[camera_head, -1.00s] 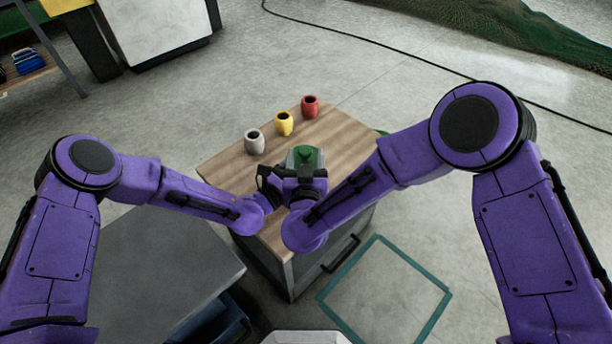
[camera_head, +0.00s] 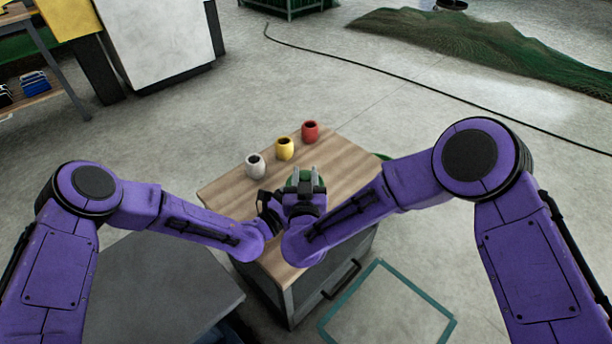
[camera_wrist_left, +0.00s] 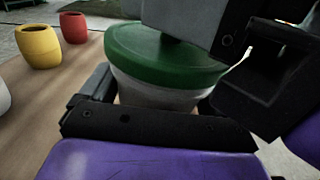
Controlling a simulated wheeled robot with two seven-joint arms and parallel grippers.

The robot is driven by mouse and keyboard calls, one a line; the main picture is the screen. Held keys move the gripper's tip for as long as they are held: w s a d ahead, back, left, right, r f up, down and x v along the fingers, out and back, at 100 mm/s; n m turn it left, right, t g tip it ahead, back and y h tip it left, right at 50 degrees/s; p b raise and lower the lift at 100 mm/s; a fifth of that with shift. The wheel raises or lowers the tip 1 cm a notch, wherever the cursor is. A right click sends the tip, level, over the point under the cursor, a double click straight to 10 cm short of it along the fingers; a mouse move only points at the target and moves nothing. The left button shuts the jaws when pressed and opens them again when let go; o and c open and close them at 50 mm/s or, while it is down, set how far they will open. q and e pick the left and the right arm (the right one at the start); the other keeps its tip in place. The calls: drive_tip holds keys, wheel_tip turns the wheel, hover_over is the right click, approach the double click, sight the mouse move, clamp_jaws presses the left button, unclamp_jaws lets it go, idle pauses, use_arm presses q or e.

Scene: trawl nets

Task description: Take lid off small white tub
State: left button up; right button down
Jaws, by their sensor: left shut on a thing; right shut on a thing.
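The small white tub (camera_wrist_left: 155,95) stands on the wooden worktop, in the left wrist view, with its green lid (camera_wrist_left: 160,55) on top. The lid also shows in the head view (camera_head: 292,180), partly covered by my right gripper. My left gripper (camera_wrist_left: 150,105) is shut around the tub's white side below the lid; it also shows in the head view (camera_head: 268,205). My right gripper (camera_head: 306,180) is over the lid and shut on it; its grey and black parts hide the lid's top in the left wrist view. I see no clear gap between lid and tub.
A white cup (camera_head: 255,166), a yellow cup (camera_head: 285,149) and a red cup (camera_head: 310,132) stand in a row at the worktop's (camera_head: 225,190) back left. A grey table (camera_head: 160,280) stands at the lower left. The worktop's left part is bare.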

sight(305, 175)
drive_tip(key=shift+r, duration=0.15)
drive_tip(key=shift+r, duration=0.95)
wheel_tip(305, 175, up, 4)
drive_tip(key=shift+r, duration=0.1)
use_arm(q)
drive_tip(key=o, duration=1.2)
drive_tip(key=v, duration=1.2)
drive_tip(key=shift+r+p, duration=0.1)
drive_tip(key=shift+p, duration=0.25)
use_arm(e)
drive_tip(key=shift+r, duration=0.25)
use_arm(q)
drive_tip(key=shift+r, duration=0.1)
use_arm(e)
drive_tip(key=shift+r, duration=0.1)
